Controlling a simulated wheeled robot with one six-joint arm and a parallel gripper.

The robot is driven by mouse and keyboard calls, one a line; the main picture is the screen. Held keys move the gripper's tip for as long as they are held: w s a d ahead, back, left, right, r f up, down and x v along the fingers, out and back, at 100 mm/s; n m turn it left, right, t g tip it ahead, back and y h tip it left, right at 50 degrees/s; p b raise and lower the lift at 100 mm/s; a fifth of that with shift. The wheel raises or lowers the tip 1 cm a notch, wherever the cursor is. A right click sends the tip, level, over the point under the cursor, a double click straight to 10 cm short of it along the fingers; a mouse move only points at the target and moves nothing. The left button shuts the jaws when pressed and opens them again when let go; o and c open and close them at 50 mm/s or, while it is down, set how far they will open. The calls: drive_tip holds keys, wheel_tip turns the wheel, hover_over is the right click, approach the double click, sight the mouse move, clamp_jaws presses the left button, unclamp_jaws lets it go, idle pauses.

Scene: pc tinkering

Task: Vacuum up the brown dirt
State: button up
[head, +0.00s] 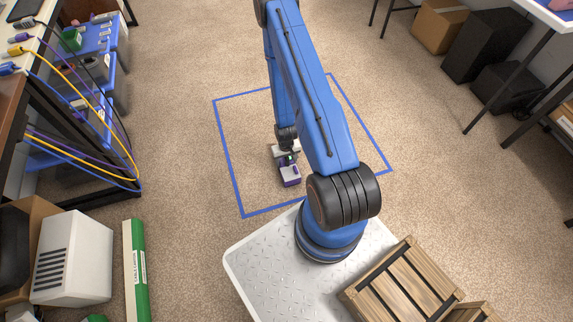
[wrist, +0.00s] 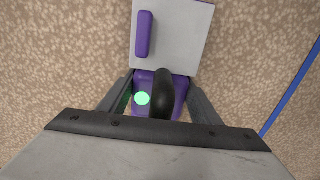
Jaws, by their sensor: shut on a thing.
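A small handheld vacuum, grey and purple with a black handle and a lit green button, shows in the wrist view (wrist: 180,40) and in the head view (head: 290,175). My gripper (wrist: 160,84) is shut on it, one finger on each side of the purple part by the handle. In the head view my gripper (head: 287,151) is low over the carpet inside the blue outline (head: 229,157). I cannot tell whether the vacuum touches the floor. I cannot make out brown dirt against the speckled carpet; my arm and the vacuum hide part of the outlined area.
A rack with cables and blue bins (head: 100,45) stands at left, with a white vented box (head: 72,258) and a green-white long box (head: 135,270) below. A wooden crate (head: 400,285) is at front right. Black boxes (head: 485,45) stand at back right. Carpet around the outline is clear.

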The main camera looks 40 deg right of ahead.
drive_tip(key=shift+w+d+f, duration=0.1)
drive_tip(key=shift+w+d, duration=0.4)
drive_tip(key=shift+w, duration=1.2)
drive_tip(key=shift+w+d+r, duration=0.1)
drive_tip(key=shift+w+d, duration=0.35)
drive_tip(key=shift+w, duration=1.2)
drive_tip(key=shift+w+d+f, duration=0.1)
drive_tip(key=shift+w+d, duration=0.4)
drive_tip(key=shift+w, duration=1.2)
drive_tip(key=shift+s+a+f, duration=0.1)
drive_tip(key=shift+s+a, duration=0.45)
drive_tip(key=shift+s, duration=1.35)
drive_tip(key=shift+s+a, duration=0.5)
drive_tip(key=shift+s, duration=1.35)
drive_tip(key=shift+s+a+f, duration=0.1)
drive_tip(key=shift+s+a, duration=0.45)
drive_tip(key=shift+s, duration=1.35)
drive_tip(key=shift+r, duration=0.15)
drive_tip(key=shift+w+r, duration=0.2)
drive_tip(key=shift+r, duration=3.25)
